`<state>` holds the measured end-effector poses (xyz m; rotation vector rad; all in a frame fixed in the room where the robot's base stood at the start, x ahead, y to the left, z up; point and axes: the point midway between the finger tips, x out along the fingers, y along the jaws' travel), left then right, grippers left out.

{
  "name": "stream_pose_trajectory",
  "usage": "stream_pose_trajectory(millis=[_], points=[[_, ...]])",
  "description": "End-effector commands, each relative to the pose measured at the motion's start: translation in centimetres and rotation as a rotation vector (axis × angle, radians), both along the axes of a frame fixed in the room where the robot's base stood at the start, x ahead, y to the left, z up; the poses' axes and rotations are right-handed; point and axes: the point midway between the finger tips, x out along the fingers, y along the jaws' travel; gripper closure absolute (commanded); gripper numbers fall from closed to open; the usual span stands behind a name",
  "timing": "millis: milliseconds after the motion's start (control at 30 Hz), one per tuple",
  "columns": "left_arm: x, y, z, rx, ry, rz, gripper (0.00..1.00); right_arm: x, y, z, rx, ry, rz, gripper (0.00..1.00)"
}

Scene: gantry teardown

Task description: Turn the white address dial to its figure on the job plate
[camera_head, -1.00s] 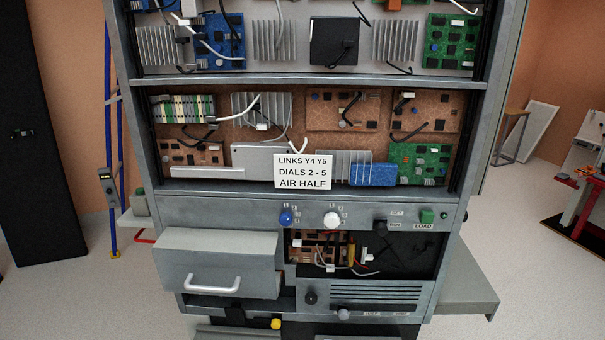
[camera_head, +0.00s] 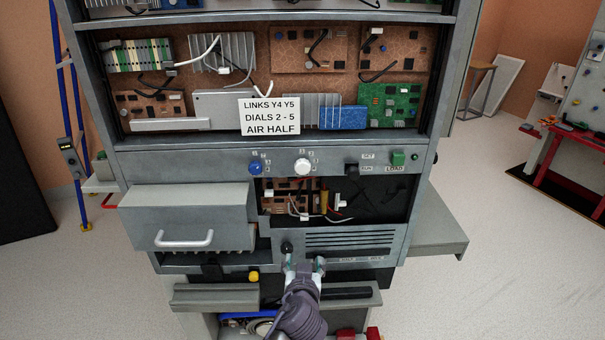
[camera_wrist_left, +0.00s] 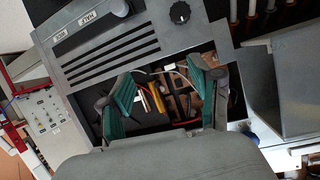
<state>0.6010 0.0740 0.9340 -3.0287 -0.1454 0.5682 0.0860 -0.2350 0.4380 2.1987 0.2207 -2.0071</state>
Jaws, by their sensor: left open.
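The white address dial (camera_head: 303,167) sits on the grey control strip, right of the blue dial (camera_head: 256,168). Small figures ring it, too small to read. The job plate (camera_head: 268,117) above reads "LINKS Y4 Y5, DIALS 2 - 5, AIR HALF". My left gripper (camera_head: 304,264) is in front of the lower vented panel, well below the white dial and apart from it. In the left wrist view, its two teal-lined fingers (camera_wrist_left: 165,88) are spread and empty, with the open wiring bay beyond. The white dial is not visible in that view. My right gripper is out of view.
A grey drawer (camera_head: 188,215) juts out left of the open wiring bay (camera_head: 370,190). A black knob (camera_head: 352,169) and a green LOAD button (camera_head: 398,158) are right of the white dial. Another black knob (camera_head: 287,247) is beside my gripper. A lower tray (camera_head: 215,297) sticks out.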

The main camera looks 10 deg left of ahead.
Motion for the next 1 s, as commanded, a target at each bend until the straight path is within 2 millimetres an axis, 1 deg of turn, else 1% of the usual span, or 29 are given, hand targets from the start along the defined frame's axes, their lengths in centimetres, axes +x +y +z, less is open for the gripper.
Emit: stream_pose_trajectory(millis=[33, 67, 100, 200, 300, 367, 433, 567, 900, 1000], points=[[0.3, -0.6, 4.5, -0.041, -0.093, 0.024, 0.36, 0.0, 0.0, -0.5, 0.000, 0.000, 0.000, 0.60], [0.3, -0.7, 6.9, -0.066, -0.142, 0.040, 0.36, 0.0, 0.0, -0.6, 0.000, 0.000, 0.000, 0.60], [0.0, -0.9, 9.7, -0.099, -0.200, 0.061, 0.36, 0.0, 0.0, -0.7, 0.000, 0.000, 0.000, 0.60], [-1.0, -1.0, 15.2, -0.174, -0.315, 0.098, 0.36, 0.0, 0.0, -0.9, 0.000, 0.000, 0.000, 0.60], [-1.8, -0.8, 18.2, -0.225, -0.381, 0.120, 0.36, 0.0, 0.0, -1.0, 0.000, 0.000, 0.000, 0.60], [-2.0, -0.8, 19.1, -0.238, -0.400, 0.127, 0.36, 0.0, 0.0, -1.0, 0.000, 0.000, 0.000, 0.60], [-1.8, -0.7, 19.5, -0.244, -0.408, 0.130, 0.36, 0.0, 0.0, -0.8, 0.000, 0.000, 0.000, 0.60], [-0.2, -0.3, 19.6, -0.240, -0.407, 0.130, 0.36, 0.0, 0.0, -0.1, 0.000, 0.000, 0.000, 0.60], [6.9, 1.0, 19.6, -0.237, -0.404, 0.129, 0.36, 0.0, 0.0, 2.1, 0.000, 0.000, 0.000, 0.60], [8.7, 1.3, 19.5, -0.238, -0.403, 0.128, 0.36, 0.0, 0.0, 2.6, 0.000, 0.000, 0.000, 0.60]])
